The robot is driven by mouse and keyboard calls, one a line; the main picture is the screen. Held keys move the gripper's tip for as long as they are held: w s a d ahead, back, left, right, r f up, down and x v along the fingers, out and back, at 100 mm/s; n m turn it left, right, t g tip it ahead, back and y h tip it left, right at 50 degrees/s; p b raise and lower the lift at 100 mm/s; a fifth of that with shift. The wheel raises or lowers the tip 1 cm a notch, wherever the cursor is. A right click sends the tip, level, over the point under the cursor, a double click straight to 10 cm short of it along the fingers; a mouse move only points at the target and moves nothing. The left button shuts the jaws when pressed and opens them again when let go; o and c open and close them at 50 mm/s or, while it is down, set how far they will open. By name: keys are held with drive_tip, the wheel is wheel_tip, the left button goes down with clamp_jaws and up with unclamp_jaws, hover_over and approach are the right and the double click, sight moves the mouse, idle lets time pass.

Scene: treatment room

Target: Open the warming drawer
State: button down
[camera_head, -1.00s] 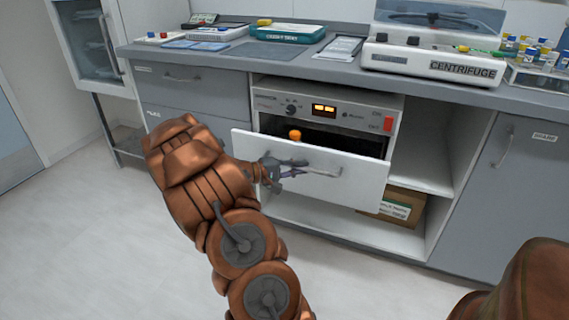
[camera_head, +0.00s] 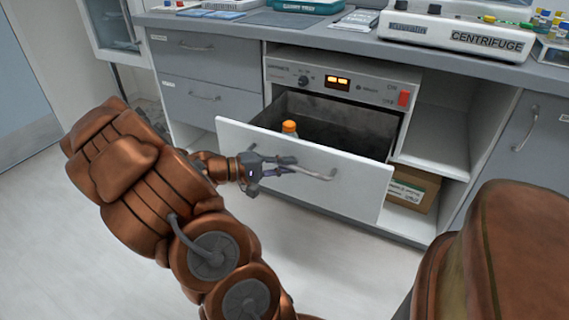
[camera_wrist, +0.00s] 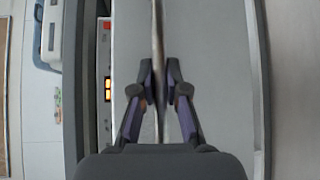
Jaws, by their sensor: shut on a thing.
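The warming drawer (camera_head: 345,177) has a white front and is pulled well out of its unit, with its dark inside showing. A bottle with an orange cap (camera_head: 289,128) stands inside, near the front left. My gripper (camera_head: 278,167) is at the left part of the bar handle (camera_head: 318,174) on the drawer front. In the wrist view my gripper's fingers (camera_wrist: 160,88) are closed around the handle bar (camera_wrist: 157,30), one on each side. The handle's right end sticks out past the fingers in the head view.
The warmer's control panel (camera_head: 340,85) with a lit display and a red switch is above the drawer. A cardboard box (camera_head: 412,188) sits on the lower shelf at right. A centrifuge (camera_head: 455,32) stands on the counter. The floor in front of the drawer is clear.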

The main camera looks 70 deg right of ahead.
drive_tip(key=c, duration=1.2)
unclamp_jaws()
drive_tip(key=v, duration=1.2)
drive_tip(key=shift+a+f, duration=0.1)
